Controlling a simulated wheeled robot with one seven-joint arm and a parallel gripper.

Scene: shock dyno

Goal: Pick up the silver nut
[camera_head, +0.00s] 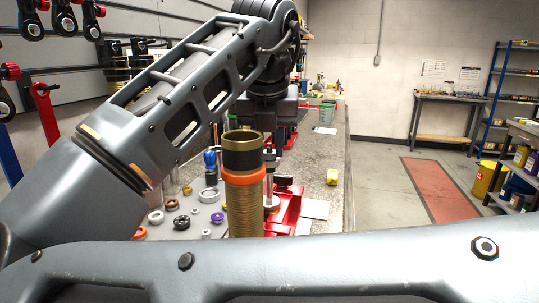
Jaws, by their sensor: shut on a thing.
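My gripper (274,125) is at the far end of my arm, low over the long bench behind the gold threaded cylinder. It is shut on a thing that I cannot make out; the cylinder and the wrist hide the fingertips. Several small rings and nuts lie on the bench left of the cylinder. Among them are a silver-grey ring (209,195) and a small pale nut (206,234). I cannot tell which piece is the silver nut, or whether it is the thing in my jaws.
The tall gold threaded cylinder (245,205) with an orange collar stands upright in front. A red fixture (288,205) with a silver shaft is beside it. A blue-topped item (210,160) stands left, a yellow block (332,177) right. Floor right of the bench is open.

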